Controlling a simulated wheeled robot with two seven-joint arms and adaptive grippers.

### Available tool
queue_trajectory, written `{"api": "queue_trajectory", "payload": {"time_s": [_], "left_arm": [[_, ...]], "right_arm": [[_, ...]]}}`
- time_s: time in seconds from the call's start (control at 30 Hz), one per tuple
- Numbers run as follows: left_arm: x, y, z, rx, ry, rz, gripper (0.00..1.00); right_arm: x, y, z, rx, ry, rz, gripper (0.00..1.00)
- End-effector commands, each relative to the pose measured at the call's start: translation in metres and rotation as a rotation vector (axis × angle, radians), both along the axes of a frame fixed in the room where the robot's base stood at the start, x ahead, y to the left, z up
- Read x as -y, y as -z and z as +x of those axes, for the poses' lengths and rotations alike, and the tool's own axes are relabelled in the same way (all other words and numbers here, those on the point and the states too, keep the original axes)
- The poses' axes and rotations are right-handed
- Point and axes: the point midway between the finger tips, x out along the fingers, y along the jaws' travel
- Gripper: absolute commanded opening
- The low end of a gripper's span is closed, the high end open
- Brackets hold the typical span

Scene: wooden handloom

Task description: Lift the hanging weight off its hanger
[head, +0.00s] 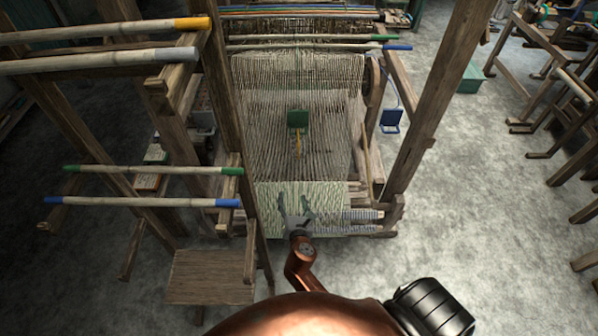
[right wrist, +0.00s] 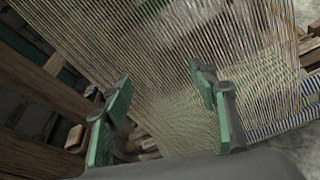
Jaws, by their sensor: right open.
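My right gripper (head: 295,199) is over the woven cloth at the near end of the loom, with its fingers pointing away from me. In the right wrist view its two green-padded fingers (right wrist: 160,82) are apart with nothing between them, and threads lie beyond. A blue block (head: 392,121) hangs by a thin cord on the loom's right side, well beyond and to the right of the gripper. It looks like the hanging weight; its hanger is too small to make out. A green block with a yellow strip (head: 298,119) shows at the middle of the warp. My left gripper is not in view.
The loom's right post (head: 440,105) slants up between the blue block and the open floor (head: 500,220). Poles with coloured ends (head: 150,170) stick out on the left. A wooden bench (head: 212,277) stands at the near left. A green box (head: 468,82) is on the floor behind.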

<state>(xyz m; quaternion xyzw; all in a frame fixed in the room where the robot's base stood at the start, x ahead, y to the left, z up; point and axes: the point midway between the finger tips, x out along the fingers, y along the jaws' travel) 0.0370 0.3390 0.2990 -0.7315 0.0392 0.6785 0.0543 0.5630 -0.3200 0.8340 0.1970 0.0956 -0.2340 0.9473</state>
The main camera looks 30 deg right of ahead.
Motion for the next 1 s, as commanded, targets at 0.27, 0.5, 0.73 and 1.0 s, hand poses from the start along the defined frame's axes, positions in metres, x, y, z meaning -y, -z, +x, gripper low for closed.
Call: {"api": "queue_trajectory", "payload": {"time_s": [0.27,0.5,0.73,1.0], "left_arm": [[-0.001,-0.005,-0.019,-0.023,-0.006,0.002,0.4],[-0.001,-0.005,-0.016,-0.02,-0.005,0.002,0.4],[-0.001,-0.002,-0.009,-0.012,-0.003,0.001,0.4],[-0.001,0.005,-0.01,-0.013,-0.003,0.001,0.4]], "right_arm": [[0.016,-0.141,-0.007,0.074,0.049,-0.372,0.54],[0.021,-0.164,-0.007,0.08,0.067,-0.44,0.54],[0.033,-0.163,0.013,0.081,0.065,-0.439,0.54],[0.049,-0.162,0.04,0.081,0.065,-0.436,0.54]]}}
